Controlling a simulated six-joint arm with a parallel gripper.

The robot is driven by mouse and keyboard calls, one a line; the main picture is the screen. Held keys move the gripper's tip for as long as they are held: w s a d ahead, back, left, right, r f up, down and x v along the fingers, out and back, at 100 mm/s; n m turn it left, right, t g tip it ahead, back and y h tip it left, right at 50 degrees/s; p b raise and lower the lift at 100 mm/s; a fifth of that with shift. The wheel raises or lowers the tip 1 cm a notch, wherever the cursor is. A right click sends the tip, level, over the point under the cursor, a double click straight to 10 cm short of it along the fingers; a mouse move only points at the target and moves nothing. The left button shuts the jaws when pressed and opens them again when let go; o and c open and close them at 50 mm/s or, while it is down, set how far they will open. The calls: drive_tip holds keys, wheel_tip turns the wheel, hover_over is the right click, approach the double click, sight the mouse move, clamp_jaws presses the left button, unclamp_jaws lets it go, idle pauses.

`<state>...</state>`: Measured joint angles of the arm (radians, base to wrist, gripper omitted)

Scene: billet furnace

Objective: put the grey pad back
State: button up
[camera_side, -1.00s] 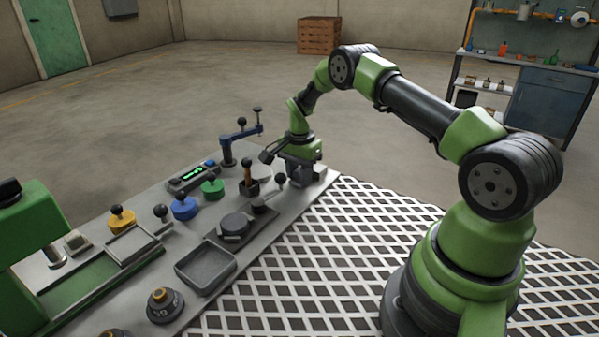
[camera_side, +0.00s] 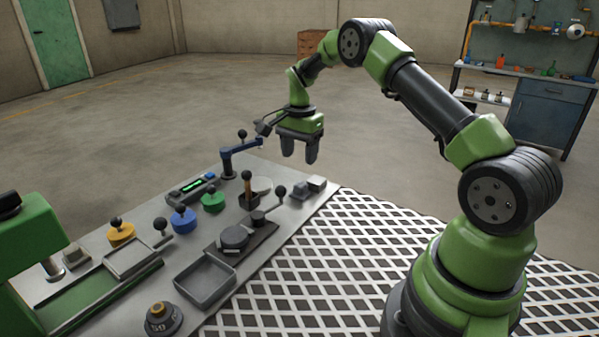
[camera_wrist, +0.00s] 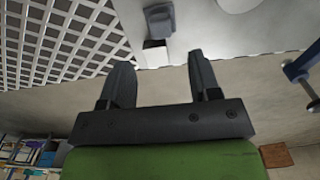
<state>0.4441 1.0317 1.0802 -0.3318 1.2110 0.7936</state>
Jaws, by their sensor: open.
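A small dark grey block that looks like the grey pad (camera_side: 299,190) sits at the table's far right corner. Next to it stands a lighter grey block (camera_side: 317,183). In the wrist view the darker piece (camera_wrist: 159,19) lies beyond the pale block (camera_wrist: 154,54), close to it. I cannot tell whether they touch. My gripper (camera_side: 299,154) hangs above this corner, clear of both blocks, fingers pointing down. In the wrist view my gripper (camera_wrist: 160,80) is open, with nothing held between its fingers.
A blue clamp arm (camera_side: 239,150) with a ball-topped handle rises left of my gripper. Levers and a wooden-handled tool (camera_side: 247,187) stand nearby. An empty grey tray (camera_side: 204,280) lies nearer the front. A green machine (camera_side: 32,240) stands at left. Air around my gripper is free.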

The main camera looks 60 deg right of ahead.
drive_tip(key=s+a+r+n+t, duration=0.2)
drive_tip(key=s+a+r+n, duration=0.3)
drive_tip(key=r, duration=0.5)
drive_tip(key=s+a+r+n+t, duration=0.2)
drive_tip(key=s+a+r, duration=0.1)
drive_tip(key=a+r, duration=0.55)
drive_tip(key=s+a+n+t+y, duration=0.1)
drive_tip(key=s+a+n, duration=0.2)
drive_tip(key=s, duration=0.4)
drive_tip(key=s+a+r+n+t+y, duration=0.1)
drive_tip(key=s+a+n, duration=0.3)
drive_tip(key=s, duration=0.4)
drive_tip(key=shift+s+a+r+t, duration=0.2)
drive_tip(key=shift+s+t, duration=0.1)
drive_tip(key=shift+t, duration=0.3)
drive_tip(key=shift+d, duration=0.1)
drive_tip(key=shift+c, duration=0.3)
